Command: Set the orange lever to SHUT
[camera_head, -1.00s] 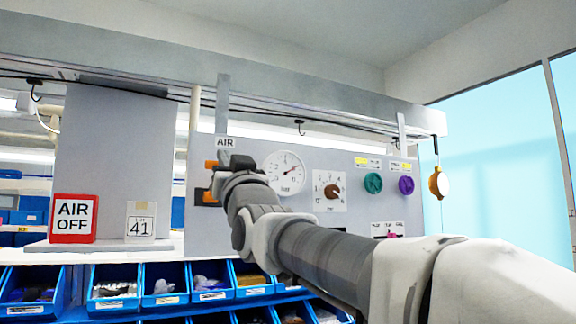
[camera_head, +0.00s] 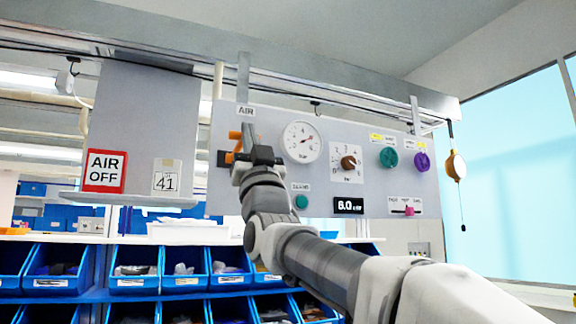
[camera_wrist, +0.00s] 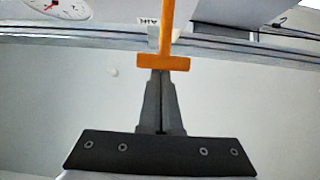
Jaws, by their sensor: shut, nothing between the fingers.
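The orange lever (camera_head: 235,135) is at the left end of the grey panel, below the AIR label (camera_head: 245,111). My gripper (camera_head: 248,126) is just right of it in the head view, fingers pointing up, and hides part of the lever and its mount. In the wrist view the lever (camera_wrist: 164,62) shows as an orange stem with a crosspiece directly beyond the tips of my gripper (camera_wrist: 160,73). The fingers are shut together with nothing between them. I cannot tell whether they touch the lever. Any SHUT marking is not readable.
A round gauge (camera_head: 301,142), a brown knob (camera_head: 348,162), a green knob (camera_head: 388,157) and a purple knob (camera_head: 422,161) sit right of the lever. An AIR OFF sign (camera_head: 105,171) stands on the left shelf. Blue bins (camera_head: 130,282) line up below.

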